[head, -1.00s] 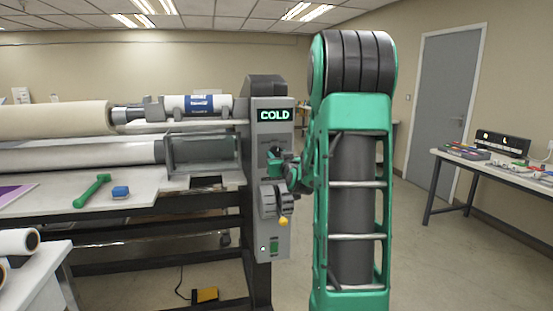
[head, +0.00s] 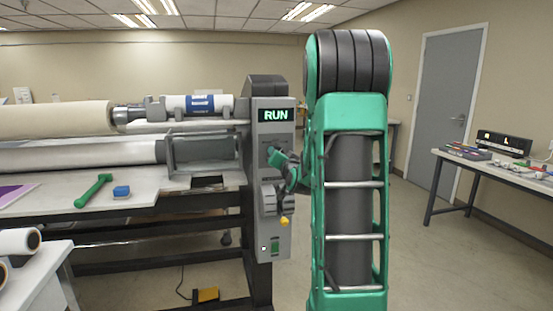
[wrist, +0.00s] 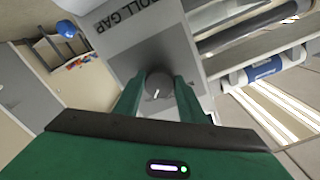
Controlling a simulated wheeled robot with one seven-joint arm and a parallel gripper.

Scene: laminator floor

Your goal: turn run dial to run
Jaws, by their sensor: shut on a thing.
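The run dial (wrist: 158,94) is a dark round knob with a white pointer mark, on the grey control panel (wrist: 172,35) in the wrist view. My gripper (wrist: 160,80) has its two green fingers on either side of the dial and is shut on it. In the head view my gripper (head: 274,155) is at the panel front, below the display, and hides the dial. The display (head: 276,115) reads RUN in green letters.
A grey crank with a yellow knob (head: 285,222) sits below my gripper on the panel. A green switch (head: 275,246) is lower down. Laminator rollers (head: 60,119) extend left. A green-handled tool (head: 94,191) and blue block (head: 121,191) lie on the laminator bed.

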